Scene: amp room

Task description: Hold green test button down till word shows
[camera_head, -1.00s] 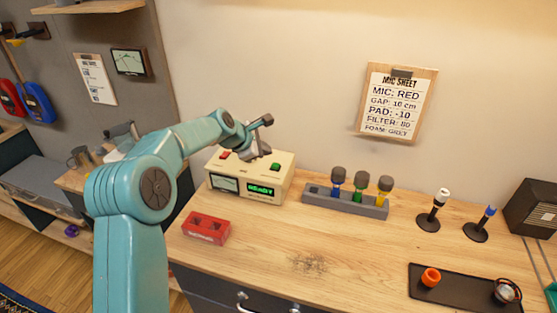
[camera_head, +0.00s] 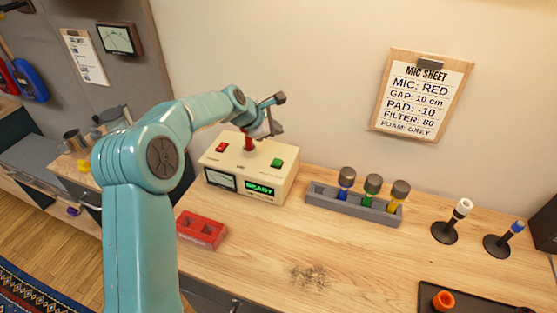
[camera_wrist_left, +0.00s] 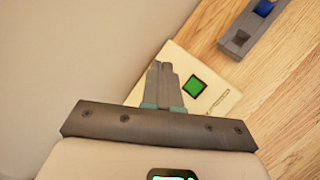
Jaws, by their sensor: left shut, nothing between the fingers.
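The cream test box (camera_head: 230,169) stands on the bench with a green button (camera_head: 277,163) at its top right and a red button (camera_head: 222,147) at its top left. Its front display (camera_head: 260,188) shows READY in green letters. A red-bodied item (camera_head: 248,142) stands upright on the box top, partly hidden by my gripper. My left gripper (camera_head: 275,131) is shut and empty above the box, clear of the green button. In the left wrist view the shut fingertips (camera_wrist_left: 162,66) appear left of the green button (camera_wrist_left: 194,86). My right gripper is out of view.
A grey rack (camera_head: 350,205) holds blue, green and yellow microphones right of the box. A red block (camera_head: 202,229) lies in front. Two stands (camera_head: 445,231) and a dark tray (camera_head: 428,292) are farther right. A mic sheet (camera_head: 420,95) hangs on the wall.

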